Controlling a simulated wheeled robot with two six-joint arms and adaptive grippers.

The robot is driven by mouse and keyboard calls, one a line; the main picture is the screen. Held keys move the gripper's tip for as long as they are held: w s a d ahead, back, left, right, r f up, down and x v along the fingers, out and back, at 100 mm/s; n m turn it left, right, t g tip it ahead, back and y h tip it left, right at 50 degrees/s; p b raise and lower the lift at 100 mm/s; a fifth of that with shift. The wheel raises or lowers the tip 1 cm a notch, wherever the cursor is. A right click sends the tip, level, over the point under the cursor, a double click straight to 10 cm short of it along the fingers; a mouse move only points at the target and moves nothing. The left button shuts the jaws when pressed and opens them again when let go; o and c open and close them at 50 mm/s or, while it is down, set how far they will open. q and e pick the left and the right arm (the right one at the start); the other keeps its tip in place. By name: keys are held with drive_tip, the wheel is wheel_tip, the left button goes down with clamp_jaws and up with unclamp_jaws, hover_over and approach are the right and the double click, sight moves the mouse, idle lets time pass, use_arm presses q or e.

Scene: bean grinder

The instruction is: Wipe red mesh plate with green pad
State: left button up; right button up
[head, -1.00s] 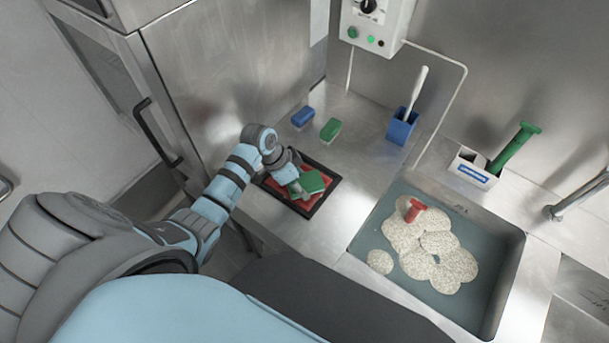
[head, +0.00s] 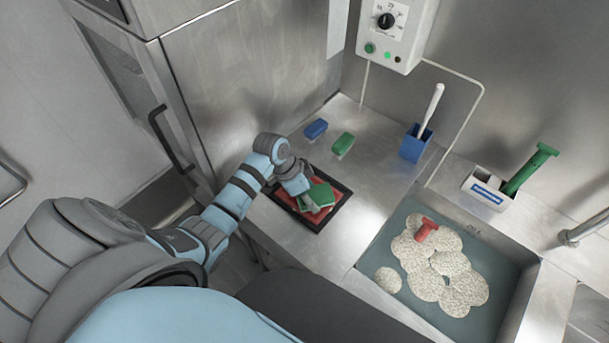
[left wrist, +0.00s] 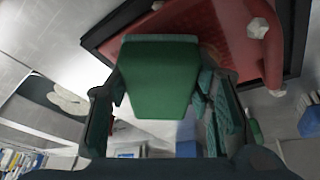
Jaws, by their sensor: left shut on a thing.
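The red mesh plate (head: 334,195) lies in a black-rimmed tray on the steel counter; it also fills the top of the left wrist view (left wrist: 210,28). My left gripper (head: 303,192) is shut on a green pad (head: 322,194) and holds it over the plate. In the left wrist view the pad (left wrist: 158,78) sits between the two fingers. I cannot tell whether the pad touches the plate. A second green pad (head: 343,143) lies on the counter behind the tray. My right gripper is not in view.
A blue pad (head: 316,129) lies beside the second green pad. A blue holder (head: 414,144) with a white-handled tool and a white caddy (head: 489,188) with a green handle stand along the back. A sink (head: 400,218) with foam and a red-handled item is at right. Counter between tray and sink is clear.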

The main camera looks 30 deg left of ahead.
sight(322, 184)
use_arm(q)
drive_tip(key=shift+w+d+f+b, duration=0.1)
drive_tip(key=shift+w+b, duration=0.2)
drive_tip(key=shift+w, duration=0.4)
drive_tip(key=shift+w+d+f+b, duration=0.1)
drive_tip(key=shift+w+b, duration=0.2)
drive_tip(key=shift+w, duration=0.4)
drive_tip(key=shift+w+d+f+b, duration=0.1)
drive_tip(key=shift+w+d+b, duration=0.1)
drive_tip(key=shift+w+b, duration=0.95)
drive_tip(key=shift+w+p, duration=0.15)
drive_tip(key=shift+p, duration=0.2)
drive_tip(key=shift+r+p, duration=0.35)
drive_tip(key=shift+r, duration=0.05)
drive_tip(key=r+p, duration=0.2)
drive_tip(key=r, duration=0.1)
drive_tip(key=r+p, duration=0.1)
drive_tip(key=shift+w+r, duration=0.15)
drive_tip(key=shift+w, duration=0.1)
drive_tip(key=shift+s+r, duration=0.15)
drive_tip(key=shift+r, duration=0.45)
